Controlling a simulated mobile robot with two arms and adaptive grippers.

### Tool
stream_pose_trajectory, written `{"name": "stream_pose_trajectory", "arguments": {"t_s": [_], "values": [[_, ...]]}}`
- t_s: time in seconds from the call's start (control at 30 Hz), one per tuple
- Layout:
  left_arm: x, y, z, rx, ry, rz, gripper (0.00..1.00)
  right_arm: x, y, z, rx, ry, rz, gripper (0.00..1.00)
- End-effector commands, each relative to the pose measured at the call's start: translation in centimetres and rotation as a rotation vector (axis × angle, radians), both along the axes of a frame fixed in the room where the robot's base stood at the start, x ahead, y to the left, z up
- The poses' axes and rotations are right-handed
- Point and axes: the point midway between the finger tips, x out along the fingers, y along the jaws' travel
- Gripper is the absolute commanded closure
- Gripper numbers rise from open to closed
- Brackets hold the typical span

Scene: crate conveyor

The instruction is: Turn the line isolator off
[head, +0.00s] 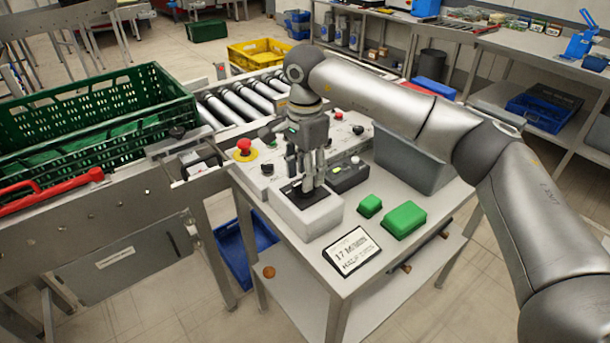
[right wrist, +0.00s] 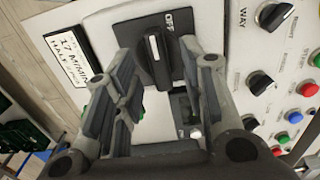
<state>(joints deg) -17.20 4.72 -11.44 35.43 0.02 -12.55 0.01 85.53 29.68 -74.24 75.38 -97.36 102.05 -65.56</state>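The line isolator is a black rotary switch on a pale box (head: 310,220) at the near left corner of the control table. In the right wrist view its black knob (right wrist: 153,50) has a white mark running roughly up and down the picture. The word OFF is printed on the black plate beside it, to the right. My right gripper (head: 308,180) points down over the switch. Its fingers are apart, one on each side of the knob; I cannot tell whether they touch it. In the head view the gripper hides most of the knob. My left gripper is not in view.
A panel with a red emergency button (head: 244,147) and several knobs lies behind. A sign card (head: 351,252), green blocks (head: 404,219) and a grey bin (head: 409,159) share the table. A green crate (head: 100,110) is on the conveyor at left.

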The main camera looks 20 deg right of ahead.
Motion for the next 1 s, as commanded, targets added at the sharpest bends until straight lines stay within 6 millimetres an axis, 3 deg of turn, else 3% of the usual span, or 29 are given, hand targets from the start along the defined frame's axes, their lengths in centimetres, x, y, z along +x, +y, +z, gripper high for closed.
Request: {"name": "stream_pose_trajectory", "arguments": {"t_s": [0.3, 0.5, 1.0], "values": [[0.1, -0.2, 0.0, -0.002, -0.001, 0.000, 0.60, 0.1, 0.1, 6.8, 0.003, -0.004, -0.001, 0.62], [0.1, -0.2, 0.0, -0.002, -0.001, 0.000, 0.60, 0.0, 0.0, 9.6, 0.001, -0.001, 0.000, 0.62], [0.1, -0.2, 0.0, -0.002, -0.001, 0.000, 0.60, 0.0, 0.0, 10.5, 0.001, -0.001, 0.000, 0.62]]}}
